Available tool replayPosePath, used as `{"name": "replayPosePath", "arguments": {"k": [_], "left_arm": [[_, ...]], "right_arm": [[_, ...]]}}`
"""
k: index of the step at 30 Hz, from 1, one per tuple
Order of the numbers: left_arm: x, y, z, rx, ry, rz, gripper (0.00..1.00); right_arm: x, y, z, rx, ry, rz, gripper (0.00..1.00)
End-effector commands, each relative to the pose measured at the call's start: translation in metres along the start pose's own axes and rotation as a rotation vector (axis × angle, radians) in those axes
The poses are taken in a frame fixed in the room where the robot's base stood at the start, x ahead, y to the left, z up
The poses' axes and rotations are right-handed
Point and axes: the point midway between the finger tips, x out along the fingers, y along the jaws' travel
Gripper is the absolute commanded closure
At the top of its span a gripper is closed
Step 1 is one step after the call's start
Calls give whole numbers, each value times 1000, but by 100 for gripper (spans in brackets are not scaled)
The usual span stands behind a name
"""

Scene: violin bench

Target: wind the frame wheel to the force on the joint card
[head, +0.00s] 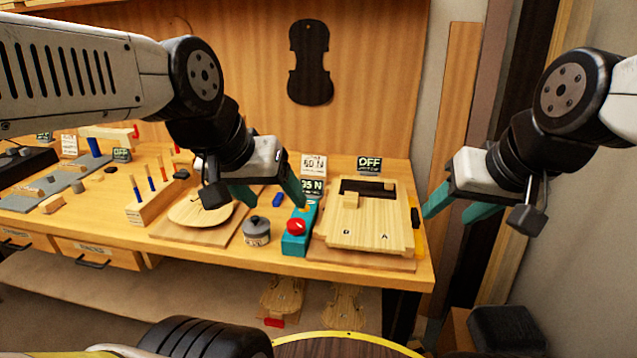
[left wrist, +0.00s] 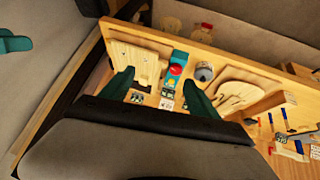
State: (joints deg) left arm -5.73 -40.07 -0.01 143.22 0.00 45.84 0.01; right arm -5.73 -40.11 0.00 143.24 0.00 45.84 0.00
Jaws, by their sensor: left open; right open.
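A pale wooden frame (head: 370,229) marked B and A lies on the right of the bench. A black knob (head: 415,217) on its right side may be the wheel; I cannot tell. A white card (head: 314,165) behind appears to read 60 N. A dark display (head: 312,187) below it appears to read 95 N, its left edge partly hidden. My left gripper (head: 268,193) is open and empty above the bench, left of the frame. My right gripper (head: 456,208) is open and empty, right of the frame, apart from it. The frame also shows in the left wrist view (left wrist: 130,66).
A teal box (head: 294,243) with a red button (head: 296,227) stands left of the frame. A grey pot (head: 257,231) and a violin plate (head: 200,212) lie further left. An OFF display (head: 369,164) stands behind the frame. Dark uprights (head: 500,150) rise at the right.

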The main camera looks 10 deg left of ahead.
Motion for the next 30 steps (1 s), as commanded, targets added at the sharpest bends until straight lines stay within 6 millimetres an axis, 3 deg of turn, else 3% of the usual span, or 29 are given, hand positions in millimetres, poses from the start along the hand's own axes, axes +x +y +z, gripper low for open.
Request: {"name": "replayPosePath", "arguments": {"k": [5,11,17,21,27,30], "left_arm": [[9,-3,-16,-30,-43,6,30],[48,-15,-59,-121,-175,-3,30],[109,-33,-96,-212,-309,-57,30],[160,-46,-113,-265,-396,-120,30],[222,-63,-122,-311,-484,-212,30],[240,-68,-122,-322,-507,-242,30]], "right_arm": [[0,0,0,0,0,0,48],[0,0,0,0,0,0,48],[0,0,0,0,0,0,48],[0,0,0,0,0,0,48],[0,0,0,0,0,0,48],[0,0,0,0,0,0,48]]}}
